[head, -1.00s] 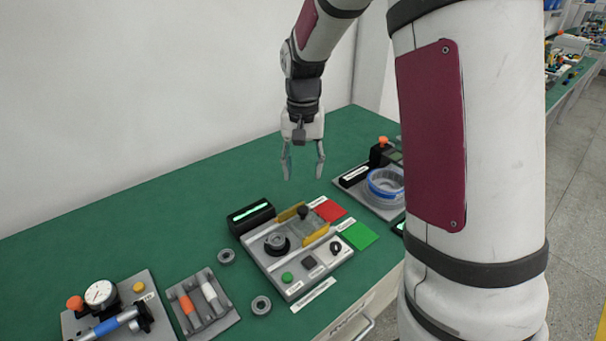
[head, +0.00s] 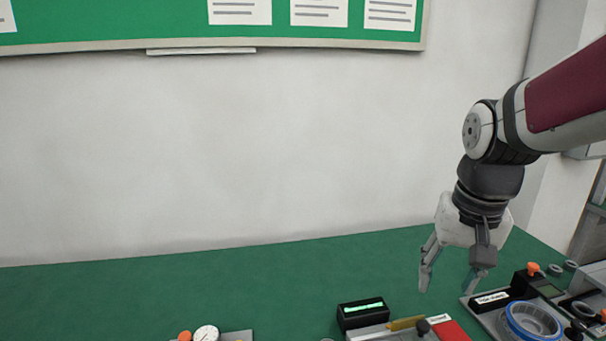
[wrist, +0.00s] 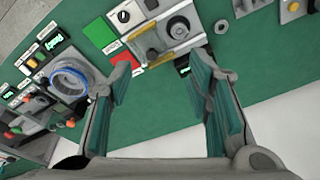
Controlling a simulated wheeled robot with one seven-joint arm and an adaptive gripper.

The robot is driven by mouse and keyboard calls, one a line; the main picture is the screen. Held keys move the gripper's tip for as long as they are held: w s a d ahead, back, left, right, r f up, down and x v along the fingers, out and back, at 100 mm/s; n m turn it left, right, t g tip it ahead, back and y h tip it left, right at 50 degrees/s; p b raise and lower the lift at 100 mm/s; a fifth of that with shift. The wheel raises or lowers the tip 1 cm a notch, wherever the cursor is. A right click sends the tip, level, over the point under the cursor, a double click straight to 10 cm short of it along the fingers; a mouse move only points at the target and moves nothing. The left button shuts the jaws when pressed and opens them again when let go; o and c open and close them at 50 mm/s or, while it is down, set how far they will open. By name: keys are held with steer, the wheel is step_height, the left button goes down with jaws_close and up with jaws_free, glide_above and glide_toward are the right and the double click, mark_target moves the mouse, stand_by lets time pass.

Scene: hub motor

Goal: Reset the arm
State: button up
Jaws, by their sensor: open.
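My gripper (head: 449,277) hangs above the green workbench, fingers pointing down. Its two fingers are spread apart with nothing between them. In the wrist view my gripper (wrist: 165,85) also shows open and empty, with green bench top below it. My arm comes in from the right side of the head view, and the gripper is clear of every object on the bench.
A blue-ringed fixture (head: 530,320) stands at the lower right. A dial gauge (head: 206,333) is at the lower left. The back of the green bench (head: 200,285) is clear.

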steer(key=s+a+r+n+t, duration=0.1)
steer(key=s+n, duration=0.1)
steer(key=s, duration=0.5)
steer(key=s+a+r+n+t, duration=0.1)
steer(key=s+a, duration=0.1)
steer(key=s, duration=0.6)
steer(key=shift+a+n+t, duration=0.25)
steer(key=shift+n+t, duration=0.05)
steer(key=shift+n, duration=0.1)
steer(key=shift+d, duration=0.15)
stand_by(1.0)
